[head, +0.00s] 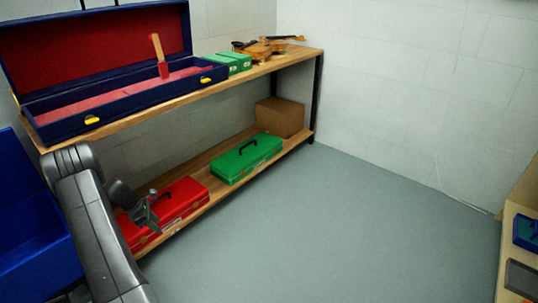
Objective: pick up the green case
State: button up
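The green case (247,160) lies flat on the lower shelf of the bench, with a dark handle on its lid. It sits between a red case (178,207) on the left and a brown box on the right. My gripper (148,205) is at the lower left, in front of the red case and partly covering it. It is apart from the green case, to its left. Its fingers are dark and small here, so I cannot tell whether they are open or shut.
The brown box (280,117) stands at the shelf's far end. The upper shelf (290,58) holds an open blue violin case (120,108), small green boxes (228,64) and violins (262,48). A blue bin (30,230) is at left. The grey floor (340,230) is clear.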

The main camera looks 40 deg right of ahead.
aim_at(231, 167)
jog(key=i+l+z, duration=0.1)
jog(key=l+z, duration=0.3)
jog(key=i+l+z, duration=0.15)
jog(key=z, duration=0.3)
jog(key=i+l+z, duration=0.15)
jog(key=z, duration=0.25)
jog(key=i+l+z, duration=0.2)
jog(key=z, duration=0.25)
jog(key=i+l+z, duration=0.2)
jog(key=i, duration=0.2)
jog(key=i+z, duration=0.25)
jog(key=i, duration=0.15)
jog(key=i+u, duration=0.25)
jog(key=u, duration=0.2)
jog(key=i+l+u, duration=0.2)
jog(key=u, duration=0.2)
jog(key=i+l+u, duration=0.25)
jog(key=u, duration=0.2)
jog(key=i+l+u, duration=0.2)
jog(key=u, duration=0.25)
jog(key=i+l+u, duration=0.1)
jog(key=l+u, duration=1.15)
